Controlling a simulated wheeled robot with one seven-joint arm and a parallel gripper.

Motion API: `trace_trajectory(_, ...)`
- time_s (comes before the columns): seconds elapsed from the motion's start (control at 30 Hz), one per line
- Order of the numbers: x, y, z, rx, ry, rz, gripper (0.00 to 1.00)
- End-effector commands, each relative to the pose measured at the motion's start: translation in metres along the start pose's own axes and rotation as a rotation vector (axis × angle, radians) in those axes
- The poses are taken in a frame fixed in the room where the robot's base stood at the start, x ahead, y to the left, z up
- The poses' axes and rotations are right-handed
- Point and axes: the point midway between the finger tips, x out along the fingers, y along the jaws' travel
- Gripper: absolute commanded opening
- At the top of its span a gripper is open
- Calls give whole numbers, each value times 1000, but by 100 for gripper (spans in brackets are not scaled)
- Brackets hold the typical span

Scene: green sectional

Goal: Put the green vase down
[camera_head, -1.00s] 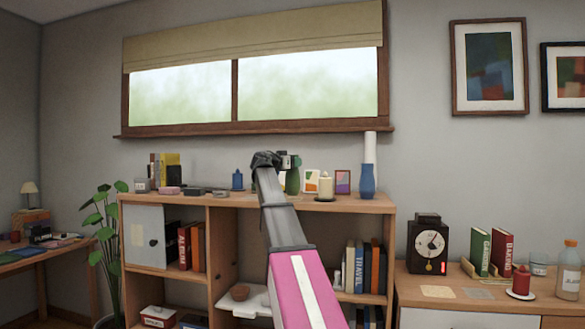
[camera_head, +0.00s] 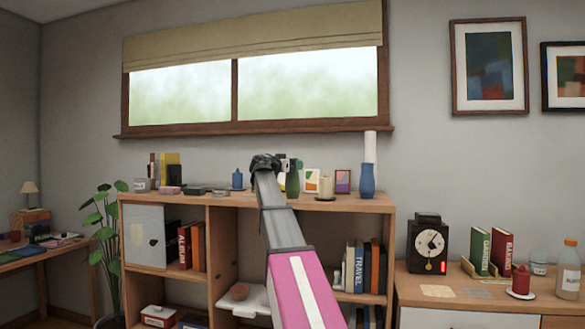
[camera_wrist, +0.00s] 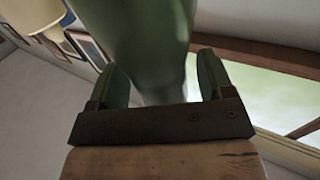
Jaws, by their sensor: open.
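The green vase (camera_head: 292,180) stands upright on top of the wooden bookcase (camera_head: 225,197), partly hidden behind my gripper in the head view. In the wrist view the vase (camera_wrist: 140,35) fills the upper middle, its narrower part lying toward the gripper's palm. My gripper (camera_wrist: 161,80) is open, with one dark finger on each side of the vase's line. In the head view my gripper (camera_head: 284,164) is at the vase's left, at the height of its upper part. Whether a finger touches the vase is hard to tell.
A blue bottle (camera_head: 237,180) and dark flat objects (camera_head: 200,190) are to the left. The window sill (camera_head: 255,129) runs above.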

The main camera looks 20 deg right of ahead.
Motion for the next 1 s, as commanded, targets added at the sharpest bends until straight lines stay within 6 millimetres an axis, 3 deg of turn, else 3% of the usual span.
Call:
trace_trajectory(0.53, -99, 0, 1, 0, 0, -3, 74)
trace_trajectory(0.73, -114, 1, 1, 0, 0, 0, 74)
trace_trajectory(1.0, -116, 0, 0, 0, 0, 0, 74)
